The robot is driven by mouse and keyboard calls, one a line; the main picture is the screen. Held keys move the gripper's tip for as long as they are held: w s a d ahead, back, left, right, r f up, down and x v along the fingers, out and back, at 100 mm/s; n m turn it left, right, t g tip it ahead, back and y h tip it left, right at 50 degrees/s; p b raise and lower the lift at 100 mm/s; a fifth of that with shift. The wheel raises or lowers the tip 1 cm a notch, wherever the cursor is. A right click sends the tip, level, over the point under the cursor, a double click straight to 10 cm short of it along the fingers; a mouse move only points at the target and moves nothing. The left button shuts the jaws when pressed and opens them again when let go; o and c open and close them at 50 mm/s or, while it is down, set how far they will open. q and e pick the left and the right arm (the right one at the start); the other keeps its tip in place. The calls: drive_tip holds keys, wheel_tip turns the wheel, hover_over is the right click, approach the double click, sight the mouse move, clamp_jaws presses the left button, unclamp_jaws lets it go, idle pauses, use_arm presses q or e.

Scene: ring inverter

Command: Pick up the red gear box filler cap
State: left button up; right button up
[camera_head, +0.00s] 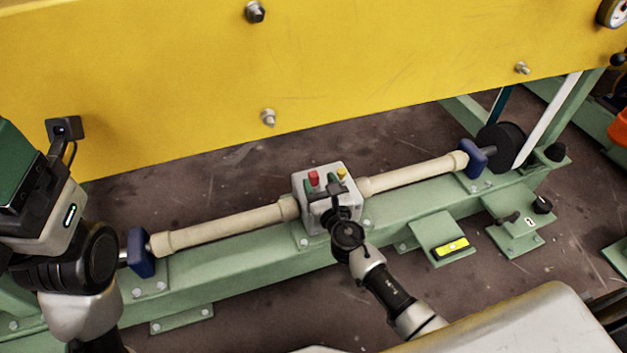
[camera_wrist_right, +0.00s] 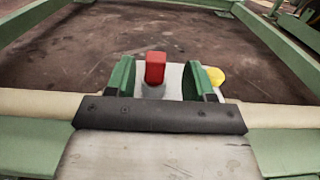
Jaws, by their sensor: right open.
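The red filler cap (camera_head: 314,176) stands upright on top of the grey gear box (camera_head: 343,170) at the middle of the green beam. In the right wrist view the red cap (camera_wrist_right: 155,67) shows between the two green fingers. My right gripper (camera_head: 319,187) is open at the gear box, one finger on each side of the cap as seen from the wrist. A clear gap shows on both sides of the cap, and I cannot tell how deep the fingertips reach. My left arm is at the left edge; its gripper fingers are not visible.
A yellow cap (camera_wrist_right: 215,76) sits on the box, right of the right finger. Cream shaft covers (camera_head: 225,225) run out from both sides of the box to blue bearing blocks (camera_head: 141,252). A large yellow panel (camera_head: 380,60) stands behind.

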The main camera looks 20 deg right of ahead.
sight(315, 178)
drive_tip(key=w, duration=0.2)
drive_tip(key=w+b, duration=0.1)
drive_tip(key=shift+w+a+f, duration=0.1)
drive_tip(key=shift+w+a, duration=0.2)
drive_tip(key=shift+w, duration=0.7)
clamp_jaws()
